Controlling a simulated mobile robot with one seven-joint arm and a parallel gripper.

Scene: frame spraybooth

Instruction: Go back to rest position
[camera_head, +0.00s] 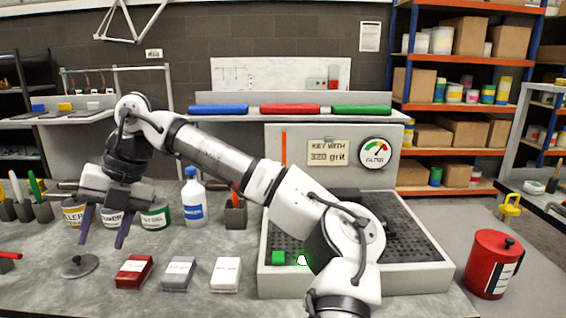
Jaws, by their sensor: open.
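My gripper (103,228) is at the left of the view, pointing down above the grey workbench (150,255). Its two dark purple fingers are apart with nothing between them. My arm reaches up from the lower right, bends at an elbow and comes down to the gripper. The fingers hang in front of a row of labelled cans, with a white-labelled can (110,219) partly hidden behind them. A round grey lid with a knob (80,266) lies below and left of the fingertips, apart from them.
Red (134,271), grey (179,273) and white (226,275) blocks lie along the front. A white bottle (193,200) and a green can (155,217) stand behind. A perforated tray (420,255) is partly behind my arm. A red canister (492,265) stands right.

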